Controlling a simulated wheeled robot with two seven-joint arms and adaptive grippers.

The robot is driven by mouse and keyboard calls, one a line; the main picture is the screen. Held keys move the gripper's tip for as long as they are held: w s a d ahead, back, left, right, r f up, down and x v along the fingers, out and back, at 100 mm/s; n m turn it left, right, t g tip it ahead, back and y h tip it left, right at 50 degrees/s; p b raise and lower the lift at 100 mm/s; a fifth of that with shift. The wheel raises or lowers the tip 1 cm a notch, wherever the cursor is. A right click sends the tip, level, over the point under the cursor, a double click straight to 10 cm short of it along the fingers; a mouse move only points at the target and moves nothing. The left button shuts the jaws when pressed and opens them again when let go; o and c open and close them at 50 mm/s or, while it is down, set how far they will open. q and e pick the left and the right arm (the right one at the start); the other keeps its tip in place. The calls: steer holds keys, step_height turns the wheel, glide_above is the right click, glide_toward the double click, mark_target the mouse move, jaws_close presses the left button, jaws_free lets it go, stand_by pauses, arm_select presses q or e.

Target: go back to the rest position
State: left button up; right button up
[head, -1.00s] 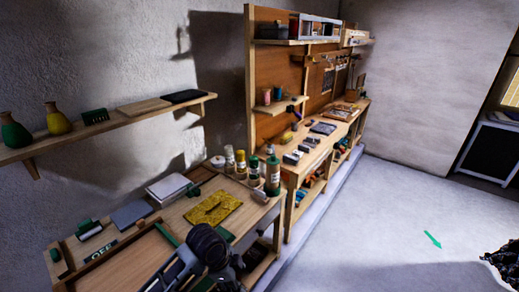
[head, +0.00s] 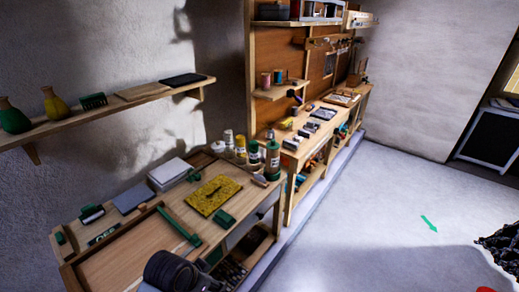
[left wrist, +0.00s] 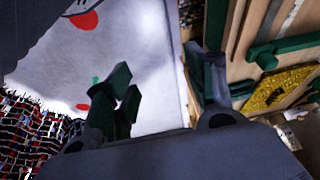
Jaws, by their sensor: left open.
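My left gripper (left wrist: 165,92) shows in the left wrist view with its dark green fingers spread apart and nothing between them. Pale floor lies behind the fingers, and the workbench is to their right. In the head view my left arm shows only as a dark rounded part at the bottom, over the near edge of the workbench (head: 120,262); the fingertips cannot be made out there. My right gripper is not in view.
The workbench holds a yellow textured piece (head: 213,195), a green bar (head: 178,228), a green block (head: 225,218) and several bottles (head: 272,161). A wall shelf (head: 100,121) is above. A dark speckled heap (head: 502,250) is at right. Open floor (head: 360,230) lies between.

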arm_select(q)
steer(key=s+a+n+y, duration=0.2)
steer(key=s+a+n, duration=0.3)
steer(key=a, duration=0.2)
step_height(320, 180, down, 34)
steer(key=s+g, duration=0.1)
steer(key=s, duration=0.2)
steer(key=s+a+f, duration=0.2)
steer(key=s+f, duration=0.7)
steer(key=s, duration=0.2)
steer(key=s+a+f+g, duration=0.1)
steer(key=s+a+f, duration=0.1)
steer(key=s+f, duration=0.8)
steer(key=shift+s+a+f+m, duration=0.15)
steer(key=shift+s+f+m, duration=0.15)
steer(key=shift+s, duration=0.15)
